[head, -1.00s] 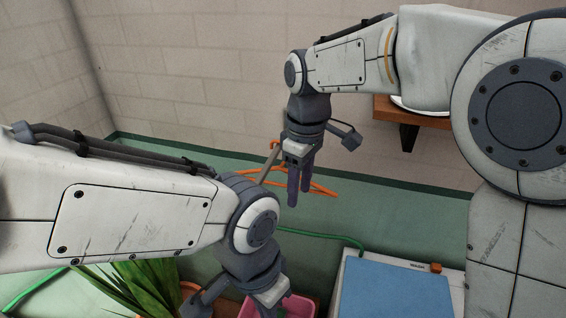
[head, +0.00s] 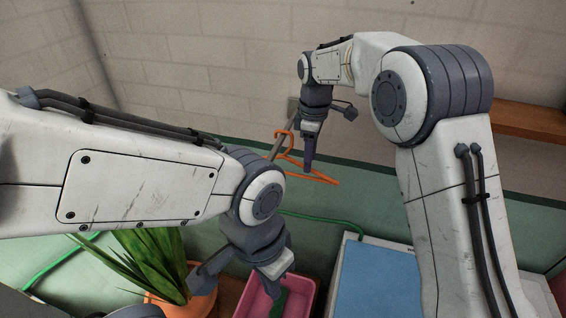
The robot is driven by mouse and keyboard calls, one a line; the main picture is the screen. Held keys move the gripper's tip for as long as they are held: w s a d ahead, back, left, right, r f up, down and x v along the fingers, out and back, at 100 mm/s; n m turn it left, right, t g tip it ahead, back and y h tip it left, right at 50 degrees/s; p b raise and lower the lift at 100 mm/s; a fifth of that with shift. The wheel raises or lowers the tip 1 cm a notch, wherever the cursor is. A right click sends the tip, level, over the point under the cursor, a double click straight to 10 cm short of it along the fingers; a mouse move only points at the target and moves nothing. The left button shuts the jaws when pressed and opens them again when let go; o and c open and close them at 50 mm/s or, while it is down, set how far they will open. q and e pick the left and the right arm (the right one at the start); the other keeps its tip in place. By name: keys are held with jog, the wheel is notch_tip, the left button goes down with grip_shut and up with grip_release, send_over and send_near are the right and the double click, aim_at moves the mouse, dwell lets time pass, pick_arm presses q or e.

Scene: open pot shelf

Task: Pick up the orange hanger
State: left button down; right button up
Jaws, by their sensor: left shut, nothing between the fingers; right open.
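The orange hanger (head: 322,179) hangs by its hook from a thin grey-brown rod near the back wall, in the upper middle of the head view. My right gripper (head: 308,165) points down at the hanger, with its fingers in front of part of it. It is open, and I cannot tell whether the hanger lies between the fingers. My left gripper (head: 276,280) is low in the view, over the pink bin, shut with nothing in it. Its fingertips are hard to make out.
A plant in an orange pot (head: 193,303) stands at the lower left beside the pink bin (head: 305,297). A white box with a blue top (head: 378,283) stands right of the bin. A wooden shelf (head: 530,120) is on the wall at right. A green hose (head: 318,218) runs behind.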

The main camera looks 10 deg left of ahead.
aim_at(325, 179)
notch_tip(325, 179, down, 3)
jog(key=shift+s+f+p, duration=0.15)
jog(key=shift+f+p, duration=0.05)
jog(key=shift+p, duration=0.5)
jog(key=shift+f, duration=0.25)
grip_shut()
jog(key=shift+r, duration=0.25)
